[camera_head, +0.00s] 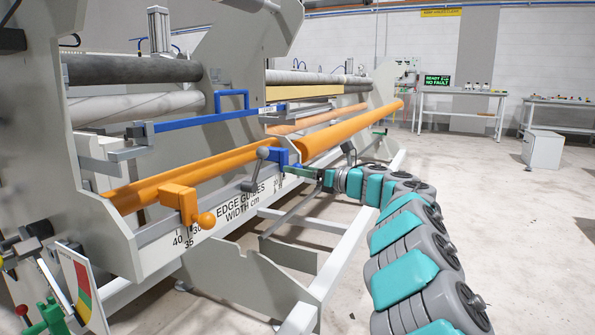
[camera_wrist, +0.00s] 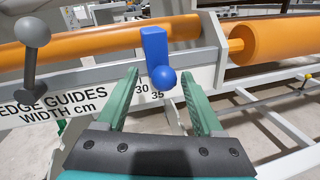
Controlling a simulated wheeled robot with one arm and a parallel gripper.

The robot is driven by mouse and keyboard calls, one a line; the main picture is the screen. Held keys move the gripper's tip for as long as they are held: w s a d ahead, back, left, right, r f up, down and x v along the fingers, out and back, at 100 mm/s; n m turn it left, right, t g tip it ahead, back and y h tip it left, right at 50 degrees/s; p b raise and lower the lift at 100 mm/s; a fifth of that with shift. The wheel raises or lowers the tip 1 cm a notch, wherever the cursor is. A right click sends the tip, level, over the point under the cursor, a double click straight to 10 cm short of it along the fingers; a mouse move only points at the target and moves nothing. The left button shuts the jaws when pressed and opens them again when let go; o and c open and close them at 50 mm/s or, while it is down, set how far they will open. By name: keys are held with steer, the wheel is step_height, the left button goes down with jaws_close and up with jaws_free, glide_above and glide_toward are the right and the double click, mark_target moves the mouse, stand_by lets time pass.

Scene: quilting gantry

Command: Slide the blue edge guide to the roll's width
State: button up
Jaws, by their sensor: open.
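The blue edge guide (camera_head: 278,156) sits on the rail at the right end of the scale. In the wrist view it is a blue block (camera_wrist: 154,45) with a round blue knob (camera_wrist: 162,77). My gripper (camera_head: 292,168) is open in front of it. In the wrist view its green fingers (camera_wrist: 160,76) stand left and right of the knob, with visible gaps. The orange edge guide (camera_head: 180,200), with an orange knob, is at the left end of the scale. A thick orange roll (camera_wrist: 275,40) lies right of the blue guide.
A grey ball-ended lever (camera_wrist: 32,60) stands left of the blue guide. The rail face (camera_wrist: 60,104) reads "EDGE GUIDES WIDTH cm"; numbers 30 and 35 show below the blue guide. White frame beams (camera_head: 330,222) run below my arm. Open floor lies to the right.

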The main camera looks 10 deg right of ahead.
steer(key=v, duration=0.6)
steer(key=shift+d, duration=0.25)
steer(key=shift+s, duration=0.15)
